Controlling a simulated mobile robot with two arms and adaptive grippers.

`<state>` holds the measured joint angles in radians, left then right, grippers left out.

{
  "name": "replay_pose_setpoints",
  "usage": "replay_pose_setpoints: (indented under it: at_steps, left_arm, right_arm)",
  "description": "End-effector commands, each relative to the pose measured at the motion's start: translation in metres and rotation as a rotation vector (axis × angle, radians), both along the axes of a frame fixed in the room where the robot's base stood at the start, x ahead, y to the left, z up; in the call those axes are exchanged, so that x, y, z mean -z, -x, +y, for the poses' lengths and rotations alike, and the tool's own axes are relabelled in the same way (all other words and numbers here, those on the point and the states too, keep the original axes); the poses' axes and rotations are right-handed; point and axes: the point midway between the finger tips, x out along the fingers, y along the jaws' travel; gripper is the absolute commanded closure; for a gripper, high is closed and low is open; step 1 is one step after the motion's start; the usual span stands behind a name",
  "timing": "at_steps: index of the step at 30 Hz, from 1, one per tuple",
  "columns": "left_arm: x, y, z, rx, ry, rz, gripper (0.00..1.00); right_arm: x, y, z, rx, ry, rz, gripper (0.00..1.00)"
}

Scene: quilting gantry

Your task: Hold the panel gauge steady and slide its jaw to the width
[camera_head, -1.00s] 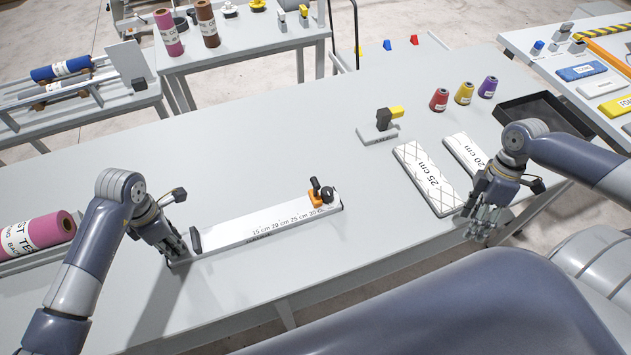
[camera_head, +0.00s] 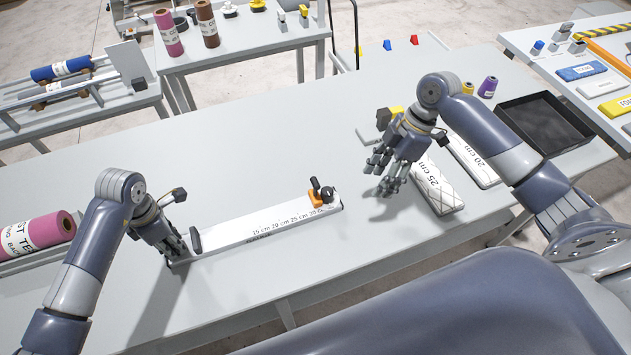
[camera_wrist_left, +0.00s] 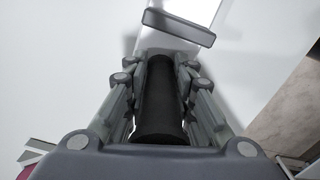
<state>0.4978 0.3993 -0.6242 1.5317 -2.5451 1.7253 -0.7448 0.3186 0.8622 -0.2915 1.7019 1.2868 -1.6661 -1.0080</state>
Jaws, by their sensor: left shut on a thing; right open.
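The panel gauge (camera_head: 250,228) is a long white bar lying on the grey table, printed 15 cm, 20 cm, 25 cm, 30 cm and a further, partly hidden mark. A dark fixed stop (camera_head: 196,240) stands near its left end. The orange jaw (camera_head: 315,198) with a black knob (camera_head: 328,194) sits near its right end. My left gripper (camera_head: 178,256) is shut at the gauge's left end, on a black handle (camera_wrist_left: 160,105) seen between its fingers in the left wrist view. My right gripper (camera_head: 380,184) is open and empty above the table, to the right of the jaw.
Quilted panels marked 25 cm (camera_head: 437,187) and 20 cm (camera_head: 478,160) lie right of my right gripper. A black tray (camera_head: 545,125) is at the far right. The table behind the gauge is clear.

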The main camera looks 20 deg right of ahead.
Motion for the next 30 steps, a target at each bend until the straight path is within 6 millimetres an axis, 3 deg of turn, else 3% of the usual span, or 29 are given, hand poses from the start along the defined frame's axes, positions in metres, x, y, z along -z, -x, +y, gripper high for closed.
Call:
replay_pose_setpoints:
  at_steps: [1, 6, 15, 20, 30]
  left_arm:
    - [0.007, 0.006, -0.001, 0.003, 0.001, 0.017, 1.00]
    - [0.007, 0.006, -0.002, 0.003, 0.001, 0.017, 1.00]
    - [0.007, 0.006, -0.001, 0.003, 0.001, 0.017, 1.00]
    - [0.007, 0.006, -0.001, 0.003, 0.000, 0.016, 1.00]
    - [0.007, 0.006, -0.001, 0.003, -0.001, 0.017, 1.00]
  right_arm:
    - [-0.010, -0.013, 0.016, -0.030, -0.013, -0.024, 0.50]
    - [-0.039, -0.042, 0.056, -0.117, -0.027, -0.076, 0.50]
    - [-0.067, -0.062, 0.090, -0.199, -0.024, -0.120, 0.50]
    - [-0.056, -0.063, 0.097, -0.204, -0.023, -0.120, 0.50]
    - [0.005, -0.062, 0.123, -0.202, -0.025, -0.119, 0.50]
